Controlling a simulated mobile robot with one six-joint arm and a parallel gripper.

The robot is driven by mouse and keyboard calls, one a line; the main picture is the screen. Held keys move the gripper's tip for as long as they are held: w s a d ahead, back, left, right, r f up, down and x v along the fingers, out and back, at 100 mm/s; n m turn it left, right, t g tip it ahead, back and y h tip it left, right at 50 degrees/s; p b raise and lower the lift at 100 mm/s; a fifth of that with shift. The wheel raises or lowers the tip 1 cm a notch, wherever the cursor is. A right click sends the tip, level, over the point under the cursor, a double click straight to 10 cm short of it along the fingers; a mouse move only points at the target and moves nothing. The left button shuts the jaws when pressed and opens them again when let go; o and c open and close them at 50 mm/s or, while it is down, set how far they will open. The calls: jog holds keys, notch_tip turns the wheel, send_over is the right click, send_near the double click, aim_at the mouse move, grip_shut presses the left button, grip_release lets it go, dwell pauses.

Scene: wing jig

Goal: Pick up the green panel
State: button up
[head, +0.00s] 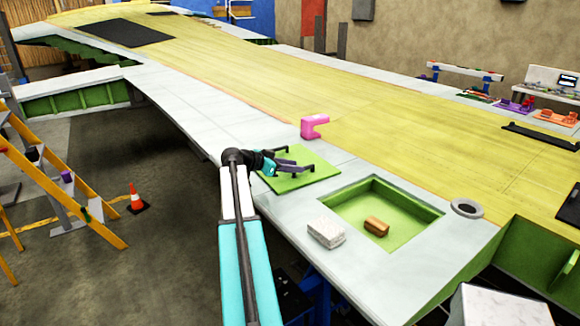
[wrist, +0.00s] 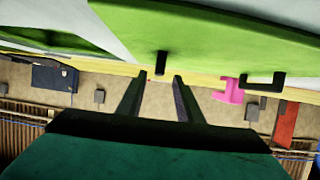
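The green panel (head: 316,177) is a flat square plate lying on the pale wing skin, left of the recessed opening. Dark fittings stand on it; in the wrist view the panel (wrist: 215,35) fills the top, with a dark post (wrist: 160,63) and a dark handle-like bracket (wrist: 264,79). My gripper (head: 296,165) is over the panel in the head view. In the wrist view my gripper (wrist: 160,76) is open, two fingers apart with nothing between them. The post appears just beyond the fingertips. I cannot tell the exact gap.
A pink bracket (head: 314,126) stands behind the panel. The green recessed opening (head: 419,206) holds a brown block (head: 376,227); a white block (head: 326,232) sits at its near rim. A yellow ladder (head: 60,185) and cone (head: 136,201) stand left.

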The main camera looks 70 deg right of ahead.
aim_at(317, 169)
jog(key=shift+r+p+x, duration=0.25)
jog(key=shift+p+x, duration=0.8)
jog(key=shift+x, duration=0.25)
jog(key=shift+p+x, duration=0.45)
jog(key=shift+x, duration=0.8)
jog(key=shift+a+f, duration=0.1)
grip_shut()
